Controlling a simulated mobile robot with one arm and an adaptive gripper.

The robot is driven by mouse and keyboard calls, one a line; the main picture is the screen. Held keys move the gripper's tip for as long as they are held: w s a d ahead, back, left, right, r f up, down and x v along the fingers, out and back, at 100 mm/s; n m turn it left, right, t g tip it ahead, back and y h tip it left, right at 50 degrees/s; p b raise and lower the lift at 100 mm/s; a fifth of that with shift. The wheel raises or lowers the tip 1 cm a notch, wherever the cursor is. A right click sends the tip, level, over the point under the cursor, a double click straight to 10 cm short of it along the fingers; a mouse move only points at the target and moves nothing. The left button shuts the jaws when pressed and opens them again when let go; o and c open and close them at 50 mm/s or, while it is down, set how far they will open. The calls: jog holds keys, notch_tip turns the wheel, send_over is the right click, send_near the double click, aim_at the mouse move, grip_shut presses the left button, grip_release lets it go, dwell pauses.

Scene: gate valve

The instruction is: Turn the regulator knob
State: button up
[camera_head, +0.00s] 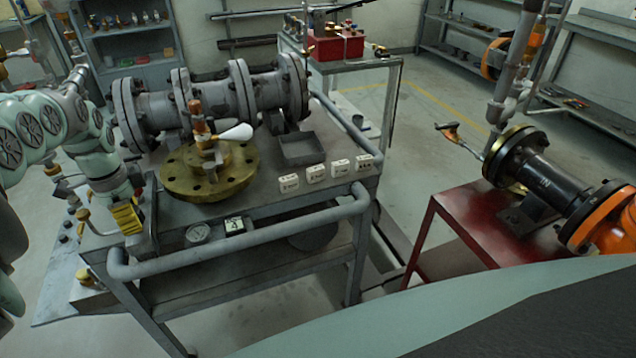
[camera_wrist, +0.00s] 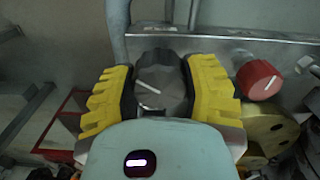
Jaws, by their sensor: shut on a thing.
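A dark knob (camera_wrist: 160,82) with a white pointer line sits between the two yellow-and-black fingers of my gripper (camera_wrist: 160,95) in the wrist view. The fingers are shut on its sides, and the line slants down to the right. The knob is in front of a grey metal panel (camera_wrist: 225,48). In the head view my gripper (camera_head: 128,215) is at the left end of the grey cart, beside an upright plate; the knob is hidden there.
A red knob (camera_wrist: 260,80) with a white line is just right of my gripper. A brass flange (camera_head: 215,182), a gauge (camera_head: 198,233) and several white labelled blocks are on the cart (camera_head: 240,255). A grey rail runs along its front. A red stand (camera_head: 470,225) is at the right.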

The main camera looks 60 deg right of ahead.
dwell(0.3)
jog(key=o, duration=1.2)
jog(key=shift+r, duration=0.1)
notch_tip(320, 180, up, 11)
jog(key=shift+w+f, duration=0.1)
jog(key=shift+f, duration=0.1)
jog(key=shift+r, duration=0.65)
